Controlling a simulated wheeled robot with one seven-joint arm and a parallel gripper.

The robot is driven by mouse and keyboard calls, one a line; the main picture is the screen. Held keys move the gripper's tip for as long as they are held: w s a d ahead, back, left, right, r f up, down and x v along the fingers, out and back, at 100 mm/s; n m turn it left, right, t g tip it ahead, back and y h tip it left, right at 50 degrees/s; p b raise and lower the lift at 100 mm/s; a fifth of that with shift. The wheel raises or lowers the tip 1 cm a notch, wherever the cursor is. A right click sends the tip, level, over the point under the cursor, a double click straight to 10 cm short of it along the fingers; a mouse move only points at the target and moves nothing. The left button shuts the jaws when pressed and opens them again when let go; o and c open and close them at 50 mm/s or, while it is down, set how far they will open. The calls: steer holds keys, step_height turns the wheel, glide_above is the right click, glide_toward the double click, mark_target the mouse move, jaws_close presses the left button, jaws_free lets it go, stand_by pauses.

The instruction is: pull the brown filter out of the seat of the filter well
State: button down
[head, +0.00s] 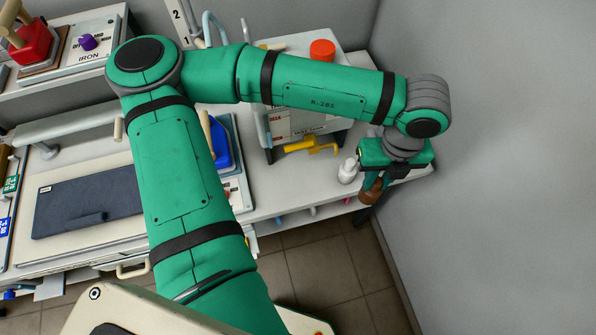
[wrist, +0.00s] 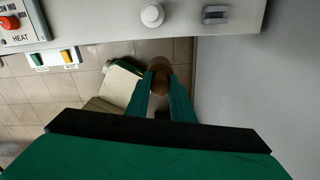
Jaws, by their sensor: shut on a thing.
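My gripper (head: 375,192) is at the right end of the counter, below the bent wrist of my arm. In the wrist view my gripper (wrist: 160,84) has its two green fingers closed on a brown rounded piece, which I take as the brown filter (wrist: 160,66). The filter also shows in the head view as a small brown shape (head: 372,189) under the gripper. In the wrist view it appears against the floor, past the counter edge. I cannot make out the filter well or its seat in either view, so I cannot tell whether the filter touches it.
A box-shaped machine with a red cap (head: 322,50) and a yellow handle (head: 312,146) is further left. A grey wall (head: 500,170) rises close on the right. Tiled floor (head: 325,265) lies in front of the counter.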

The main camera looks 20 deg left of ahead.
steer(key=a+f+m, duration=0.2)
steer(key=a+f, duration=0.2)
steer(key=a, duration=0.5)
steer(key=s+a+f+m, duration=0.1)
steer(key=a+f+m, duration=0.1)
steer(key=a, duration=0.8)
steer(key=shift+s+a+f+m, duration=0.2)
steer(key=shift+f+m, duration=0.2)
steer(key=shift+f, duration=0.45)
steer(key=shift+f, duration=0.6)
steer(key=c, duration=1.5)
jaws_free()
steer(key=shift+o, duration=0.7)
steer(key=o, duration=0.5)
steer(key=shift+o, duration=0.2)
